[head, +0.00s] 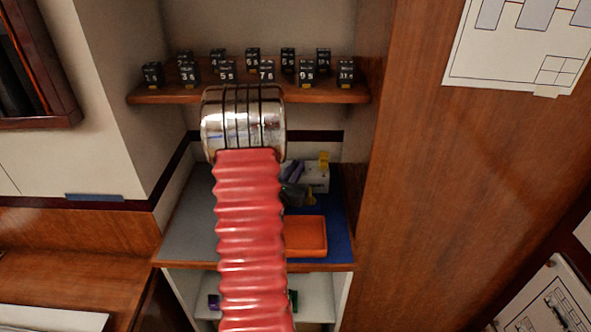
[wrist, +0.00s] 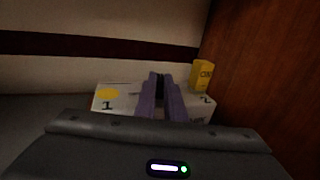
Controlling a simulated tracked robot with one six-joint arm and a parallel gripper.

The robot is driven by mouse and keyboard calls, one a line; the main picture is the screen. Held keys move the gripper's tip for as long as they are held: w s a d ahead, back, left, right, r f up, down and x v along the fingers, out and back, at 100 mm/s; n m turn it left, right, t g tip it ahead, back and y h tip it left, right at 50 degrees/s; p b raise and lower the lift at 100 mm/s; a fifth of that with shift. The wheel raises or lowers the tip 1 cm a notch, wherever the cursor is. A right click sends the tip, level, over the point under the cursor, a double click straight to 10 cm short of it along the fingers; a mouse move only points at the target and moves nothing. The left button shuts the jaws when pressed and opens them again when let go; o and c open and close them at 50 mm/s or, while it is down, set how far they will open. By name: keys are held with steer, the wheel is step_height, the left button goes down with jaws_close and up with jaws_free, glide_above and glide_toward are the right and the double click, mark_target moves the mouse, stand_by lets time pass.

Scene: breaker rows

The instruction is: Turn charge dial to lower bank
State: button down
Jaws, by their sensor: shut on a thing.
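A white box (wrist: 125,92) stands at the back of the surface in the wrist view, with a yellow dot and a "1" on its left and a "2" on its right. The box also shows in the head view (head: 318,179), right of my arm. A black dial (wrist: 160,85) is at the middle of the box. My gripper (wrist: 161,78) has its two purple fingers on either side of the dial, shut on it. It shows small in the head view (head: 293,172). The dial's pointer direction is hidden between the fingers.
A yellow "ON" tag (wrist: 203,75) stands at the box's right end, near the wooden wall. An orange tray (head: 306,236) lies on the blue mat (head: 338,225) in front. A shelf (head: 310,94) with several black numbered blocks is above.

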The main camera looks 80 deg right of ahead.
steer(key=shift+s+d+r, duration=0.1)
steer(key=shift+r, duration=0.05)
steer(key=c, duration=1.8)
jaws_free()
steer(key=shift+c, duration=0.2)
steer(key=a, duration=0.8)
steer(key=w+a, duration=0.1)
steer(key=a, duration=0.3)
steer(key=shift+w, duration=0.1)
